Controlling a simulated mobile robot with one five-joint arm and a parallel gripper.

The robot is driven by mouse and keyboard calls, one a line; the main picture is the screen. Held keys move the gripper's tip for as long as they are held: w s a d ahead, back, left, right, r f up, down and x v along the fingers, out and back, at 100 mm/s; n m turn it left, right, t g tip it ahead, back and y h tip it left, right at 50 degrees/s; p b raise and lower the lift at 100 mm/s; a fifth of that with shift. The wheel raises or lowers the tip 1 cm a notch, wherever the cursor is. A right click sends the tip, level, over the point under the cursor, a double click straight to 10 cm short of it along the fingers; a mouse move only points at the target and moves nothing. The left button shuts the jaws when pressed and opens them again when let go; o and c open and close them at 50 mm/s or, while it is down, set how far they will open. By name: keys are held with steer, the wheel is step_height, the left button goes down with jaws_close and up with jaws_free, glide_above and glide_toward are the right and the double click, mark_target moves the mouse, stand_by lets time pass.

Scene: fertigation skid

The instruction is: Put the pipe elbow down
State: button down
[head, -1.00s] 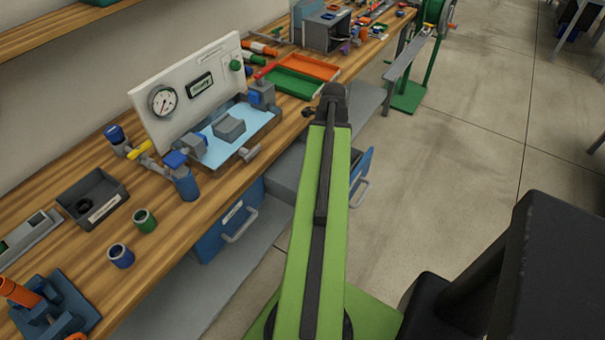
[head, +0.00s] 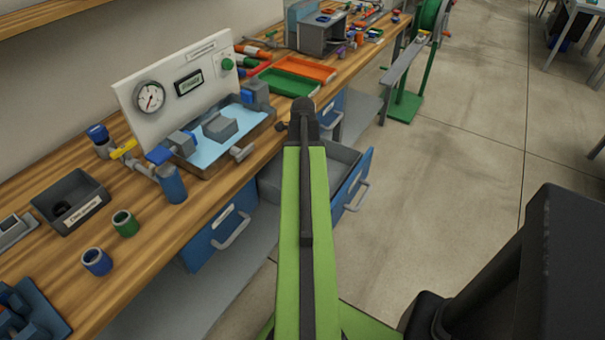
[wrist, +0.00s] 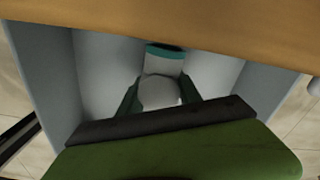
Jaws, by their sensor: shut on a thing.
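The pipe elbow (wrist: 160,92) is pale grey-white with a dark teal rim at its far end, seen in the wrist view. My gripper (wrist: 158,100) is shut on it, with one dark green finger at each side. Behind and beside it are the pale inner walls of an open drawer (wrist: 265,75) under the wooden bench edge. I cannot tell whether the elbow touches the drawer floor. In the head view my green arm hides the gripper and the elbow; the open blue-fronted drawer (head: 354,182) shows beside the arm.
The wooden bench (head: 150,232) runs along the left. On it are a gauge panel (head: 180,92), a blue-bottomed tray (head: 203,155), a dark bin (head: 68,205), a green fitting (head: 125,223) and a blue fitting (head: 97,262). The floor (head: 450,170) at right is open.

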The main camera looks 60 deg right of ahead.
steer(key=shift+f, duration=0.2)
steer(key=c, duration=0.8)
jaws_free()
steer(key=shift+r, duration=0.1)
step_height(320, 180, up, 13)
steer(key=p, duration=1.2)
steer(key=shift+f, duration=0.35)
steer(key=shift+s, duration=0.1)
